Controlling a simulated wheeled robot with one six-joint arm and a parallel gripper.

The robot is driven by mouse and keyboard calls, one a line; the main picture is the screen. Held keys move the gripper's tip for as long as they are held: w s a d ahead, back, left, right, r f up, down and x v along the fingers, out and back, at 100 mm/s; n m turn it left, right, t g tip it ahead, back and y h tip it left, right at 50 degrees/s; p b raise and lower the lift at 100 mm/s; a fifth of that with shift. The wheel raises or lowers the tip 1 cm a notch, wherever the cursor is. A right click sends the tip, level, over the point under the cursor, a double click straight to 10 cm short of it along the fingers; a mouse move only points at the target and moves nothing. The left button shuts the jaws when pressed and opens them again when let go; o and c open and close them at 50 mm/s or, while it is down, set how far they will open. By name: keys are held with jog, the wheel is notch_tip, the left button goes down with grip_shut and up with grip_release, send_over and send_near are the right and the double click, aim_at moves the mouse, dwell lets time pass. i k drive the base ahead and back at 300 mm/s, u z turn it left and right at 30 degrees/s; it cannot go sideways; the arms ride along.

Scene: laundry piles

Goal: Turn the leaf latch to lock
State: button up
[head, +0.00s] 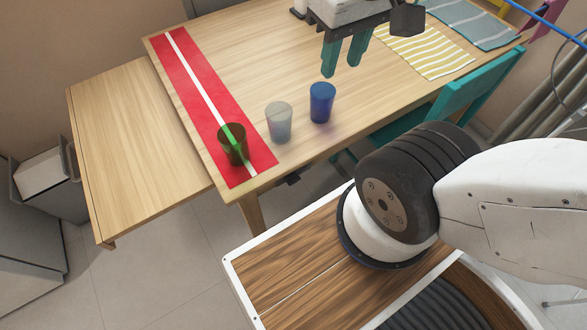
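The wooden table (225,30) has a wooden leaf (130,140) along its left side. The leaf looks a little lower than the tabletop, but I cannot tell for sure. No latch can be clearly made out. A small dark part (291,179) shows under the table's front edge, and I cannot tell whether it is the latch. My gripper (341,70) is above the far middle of the table, with its two teal fingers pointing down and apart. Nothing shows between them.
A grey cup (279,122) and a blue cup (322,102) stand near the front edge. A teal chair (455,98) is at the right. Bins (48,180) stand at the left.

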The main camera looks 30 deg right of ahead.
aim_at(291, 179)
jog(key=z, duration=0.05)
jog(key=k, duration=1.5)
jog(key=u, duration=0.6)
